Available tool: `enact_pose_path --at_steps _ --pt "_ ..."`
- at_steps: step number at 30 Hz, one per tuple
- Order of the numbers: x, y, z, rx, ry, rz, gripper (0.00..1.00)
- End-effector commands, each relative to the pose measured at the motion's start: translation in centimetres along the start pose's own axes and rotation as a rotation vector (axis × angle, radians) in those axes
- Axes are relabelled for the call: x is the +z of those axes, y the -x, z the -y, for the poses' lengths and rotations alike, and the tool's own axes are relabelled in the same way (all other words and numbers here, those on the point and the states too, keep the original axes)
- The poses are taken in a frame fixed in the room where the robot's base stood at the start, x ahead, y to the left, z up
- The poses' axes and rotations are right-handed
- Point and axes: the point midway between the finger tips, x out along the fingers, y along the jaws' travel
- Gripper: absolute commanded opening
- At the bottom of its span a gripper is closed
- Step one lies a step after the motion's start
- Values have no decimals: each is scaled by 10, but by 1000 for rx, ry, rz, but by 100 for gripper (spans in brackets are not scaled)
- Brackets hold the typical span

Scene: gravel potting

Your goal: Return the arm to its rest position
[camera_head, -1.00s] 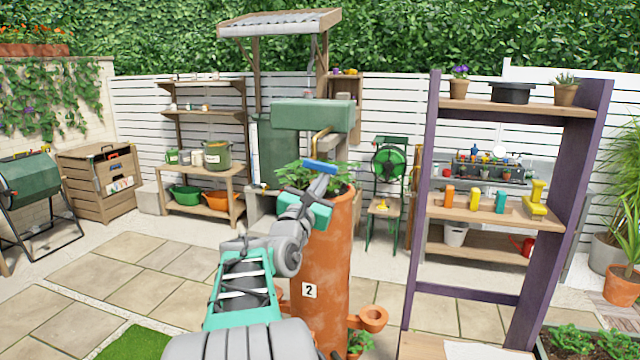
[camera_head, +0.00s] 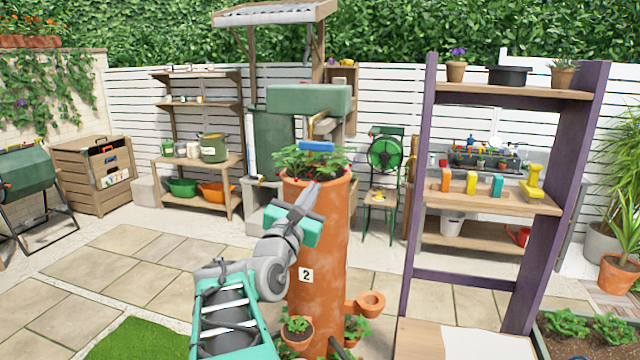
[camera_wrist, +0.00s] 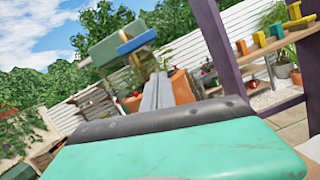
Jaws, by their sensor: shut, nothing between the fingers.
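My gripper (camera_head: 311,188) is in front of the tall terracotta planter tower (camera_head: 318,262) marked 2, pointing up and to the right. Its fingers are shut with nothing between them. In the wrist view my gripper (camera_wrist: 160,88) also shows shut, with the tower's orange rim just behind. The arm is partly stretched out, bent at a grey joint. A small blue block (camera_head: 317,146) shows above the fingertips, in front of the green box on the stand; it is apart from the fingers. I cannot tell what holds it up.
A purple-framed shelf (camera_head: 412,230) stands to the right, with coloured blocks and pots on it. Small pots (camera_head: 297,329) stick out from the tower's lower part. A green chair (camera_head: 384,190) is behind. Open paving (camera_head: 120,265) lies to the left.

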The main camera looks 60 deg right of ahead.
Motion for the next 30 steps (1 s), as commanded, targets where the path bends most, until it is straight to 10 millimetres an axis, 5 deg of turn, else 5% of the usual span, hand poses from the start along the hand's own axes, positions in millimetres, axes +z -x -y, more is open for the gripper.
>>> enact_pose_path --at_steps 4,11,16,20,23,26,30 --pt "-3 28 2 2 0 -3 0" --pt "-2 37 4 -2 -16 -4 0" --pt "-15 38 13 -51 -370 -50 0" --pt "-69 48 27 -225 -869 -200 0" --pt "-130 74 31 -447 -1236 -333 0" --pt "-191 120 32 -761 -1545 -435 0" --pt "-253 222 26 -1332 -1803 -483 0"
